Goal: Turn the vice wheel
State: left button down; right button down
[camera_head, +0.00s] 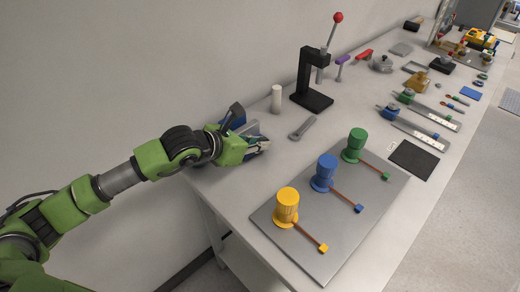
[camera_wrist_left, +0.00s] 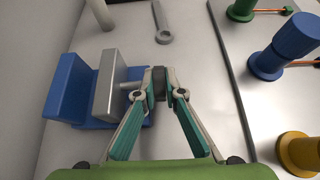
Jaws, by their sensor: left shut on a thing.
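The vice shows in the left wrist view as a blue body (camera_wrist_left: 68,90) with a grey jaw plate (camera_wrist_left: 108,88) and a short spindle toward my gripper. In the head view the vice (camera_head: 236,120) stands at the table's near left end, partly hidden by my left gripper (camera_head: 262,146). In the left wrist view my left gripper (camera_wrist_left: 160,82) is shut on the small dark vice wheel (camera_wrist_left: 158,88) at the spindle's end. The fingers hide much of the wheel, so its turn angle cannot be told. My right gripper is not in view.
A grey plate with yellow (camera_head: 286,206), blue (camera_head: 323,172) and green (camera_head: 354,146) knobs lies right of the vice. The wall is close on the left.

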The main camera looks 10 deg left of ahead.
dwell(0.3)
pick_arm(q)
jog(key=c, duration=2.1)
grip_release()
jog(key=shift+c, duration=0.2)
jog(key=v, duration=1.2)
jog(key=shift+s+f, duration=0.1)
